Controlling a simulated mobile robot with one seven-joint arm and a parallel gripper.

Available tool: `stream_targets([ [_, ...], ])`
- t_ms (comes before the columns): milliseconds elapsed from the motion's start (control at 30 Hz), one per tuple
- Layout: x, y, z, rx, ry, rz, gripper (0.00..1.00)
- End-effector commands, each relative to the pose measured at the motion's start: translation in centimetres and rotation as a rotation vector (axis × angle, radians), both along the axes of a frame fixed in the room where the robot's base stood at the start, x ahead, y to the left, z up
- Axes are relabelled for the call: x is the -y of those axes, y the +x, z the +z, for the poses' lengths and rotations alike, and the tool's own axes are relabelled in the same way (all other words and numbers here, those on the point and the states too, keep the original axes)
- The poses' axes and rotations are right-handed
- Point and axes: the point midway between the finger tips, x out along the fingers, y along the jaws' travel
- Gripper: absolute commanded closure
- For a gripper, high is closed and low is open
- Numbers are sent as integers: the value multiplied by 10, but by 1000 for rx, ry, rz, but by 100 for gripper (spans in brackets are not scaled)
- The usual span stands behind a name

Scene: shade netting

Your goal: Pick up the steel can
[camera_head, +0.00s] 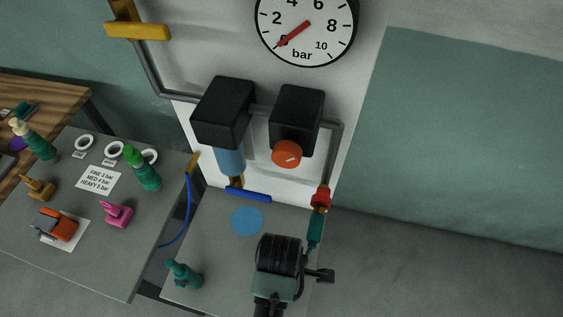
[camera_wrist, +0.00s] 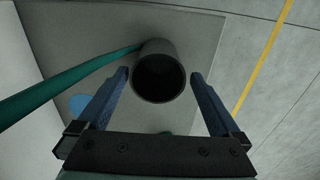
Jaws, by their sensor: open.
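The steel can shows in the wrist view as a dark grey, open-topped cylinder (camera_wrist: 160,55) on the grey worktop (camera_wrist: 205,50), its dark mouth facing the camera. My gripper (camera_wrist: 159,77) is open, with one blue-grey finger to each side of the can in the picture. A gap shows on both sides, and no contact is visible. I cannot tell how far down the fingertips reach beside the can. In the head view I cannot make out the can; my dark arm parts cover that area of the worktop.
A teal hose (camera_wrist: 65,80) runs in from the left up to the can's side in the wrist view. A gauge panel (camera_head: 345,115) stands behind.

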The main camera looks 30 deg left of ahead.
Motion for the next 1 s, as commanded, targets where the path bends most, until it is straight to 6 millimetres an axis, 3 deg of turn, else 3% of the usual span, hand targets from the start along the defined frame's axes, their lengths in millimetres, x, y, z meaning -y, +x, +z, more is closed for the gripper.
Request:
stream_targets([
  [233, 0, 0, -17, -2, -1, -1, 0],
  [500, 0, 2, -53, -1, 0, 0, 0],
  [833, 0, 3, -59, 2, 1, -1, 0],
  [1000, 0, 3, -59, 2, 1, -1, 31],
])
